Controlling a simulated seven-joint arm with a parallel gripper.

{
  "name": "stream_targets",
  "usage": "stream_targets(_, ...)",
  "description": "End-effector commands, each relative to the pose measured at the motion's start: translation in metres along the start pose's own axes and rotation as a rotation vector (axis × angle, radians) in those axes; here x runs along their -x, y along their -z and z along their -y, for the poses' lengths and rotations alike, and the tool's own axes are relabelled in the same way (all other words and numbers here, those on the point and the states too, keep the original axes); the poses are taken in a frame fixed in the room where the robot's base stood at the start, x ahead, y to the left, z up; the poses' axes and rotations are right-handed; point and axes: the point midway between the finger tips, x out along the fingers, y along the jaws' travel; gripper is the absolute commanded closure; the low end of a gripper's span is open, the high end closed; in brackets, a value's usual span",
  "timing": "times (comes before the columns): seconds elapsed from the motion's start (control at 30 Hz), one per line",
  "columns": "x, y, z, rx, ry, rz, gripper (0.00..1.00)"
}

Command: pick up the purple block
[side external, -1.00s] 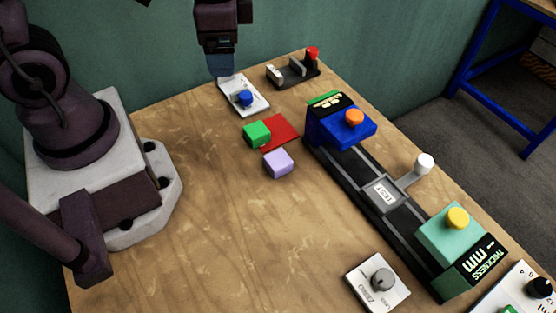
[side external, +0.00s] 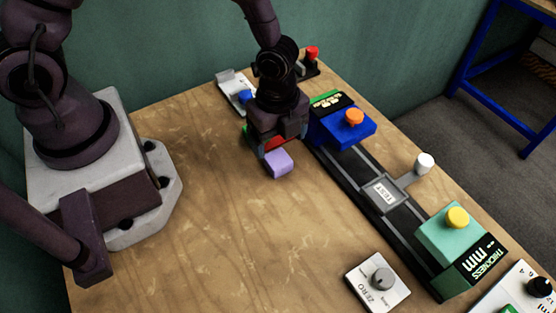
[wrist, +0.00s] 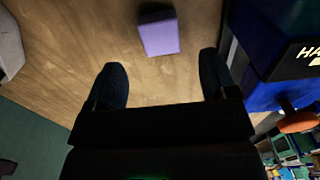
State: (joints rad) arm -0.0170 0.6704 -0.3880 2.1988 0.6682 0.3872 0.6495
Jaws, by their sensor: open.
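The purple block (side external: 278,163) lies on the wooden table, just in front of the blue press unit's left end. It also shows in the wrist view (wrist: 158,34), near the top, beyond the fingertips. My gripper (side external: 272,148) is low over the table, just behind the block in the side view. In the wrist view my gripper (wrist: 165,82) has its two dark fingers spread wide with nothing between them. The block lies ahead of the gap between them. The green block and red square are mostly hidden behind my gripper.
The blue press unit (side external: 342,132) with its orange knob stands close to the right of my gripper. A dark track (side external: 362,184) runs to a teal unit (side external: 447,238). A white ZERO dial box (side external: 377,284) sits in front. The table's left middle is clear.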

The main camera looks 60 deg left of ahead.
Motion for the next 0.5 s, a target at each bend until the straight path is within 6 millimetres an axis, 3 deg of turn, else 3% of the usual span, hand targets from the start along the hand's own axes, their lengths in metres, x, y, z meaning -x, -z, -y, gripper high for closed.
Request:
stream_targets(0.27,-0.024,0.0,-0.001,-0.001,-0.002,0.002,0.21)
stream_targets(0.5,-0.059,0.001,-0.001,-0.001,-0.002,0.002,0.21)
